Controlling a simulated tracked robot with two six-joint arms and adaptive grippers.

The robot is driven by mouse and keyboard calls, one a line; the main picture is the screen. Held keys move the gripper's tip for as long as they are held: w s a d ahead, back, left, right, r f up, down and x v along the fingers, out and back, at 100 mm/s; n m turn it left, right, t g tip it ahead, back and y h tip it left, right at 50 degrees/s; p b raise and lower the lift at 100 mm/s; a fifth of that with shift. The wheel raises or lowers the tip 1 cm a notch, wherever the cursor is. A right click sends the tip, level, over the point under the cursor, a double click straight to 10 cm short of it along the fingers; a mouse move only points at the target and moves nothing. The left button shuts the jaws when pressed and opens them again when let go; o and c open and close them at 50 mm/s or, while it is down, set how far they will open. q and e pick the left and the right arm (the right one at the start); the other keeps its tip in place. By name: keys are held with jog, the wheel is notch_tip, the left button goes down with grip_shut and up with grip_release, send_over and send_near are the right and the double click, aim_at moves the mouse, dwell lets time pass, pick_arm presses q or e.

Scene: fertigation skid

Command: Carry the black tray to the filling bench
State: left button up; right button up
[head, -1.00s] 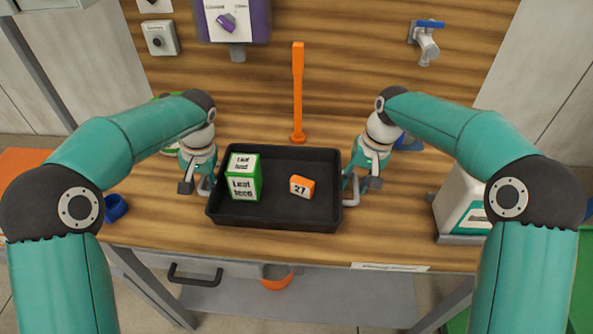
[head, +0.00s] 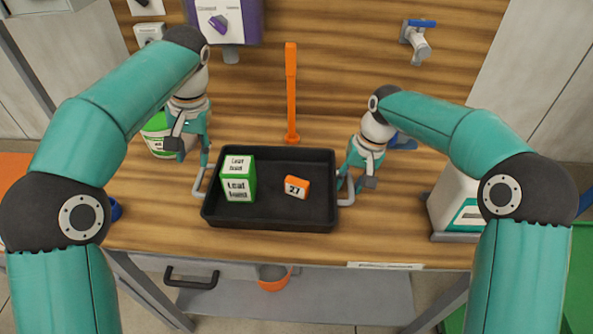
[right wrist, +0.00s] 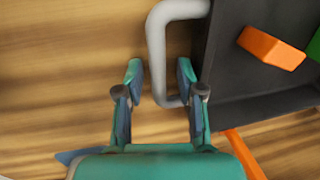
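The black tray (head: 270,223) sits on the wooden bench, with a grey handle at each end. A green and white Leaf feed box (head: 238,180) and an orange block marked 27 (head: 296,187) are inside it. My left gripper (head: 190,150) is open and raised, above and behind the left handle (head: 200,185), with nothing between its fingers. My right gripper (head: 352,185) is at the right handle (head: 346,198). In the right wrist view its fingers (right wrist: 160,80) are spread, with part of the grey handle (right wrist: 157,50) between them and a gap beside it.
An orange post (head: 291,95) stands behind the tray. A green tub (head: 158,137) is behind my left gripper. A white and green machine (head: 455,205) stands at the right. A blue-handled tap (head: 416,42) and a purple control box (head: 228,22) are on the back panel.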

notch_tip(320, 180, up, 12)
jog(key=d, duration=0.2)
jog(key=shift+d+f, duration=0.15)
jog(key=shift+f, duration=0.05)
jog(key=shift+s, duration=0.15)
dwell(0.3)
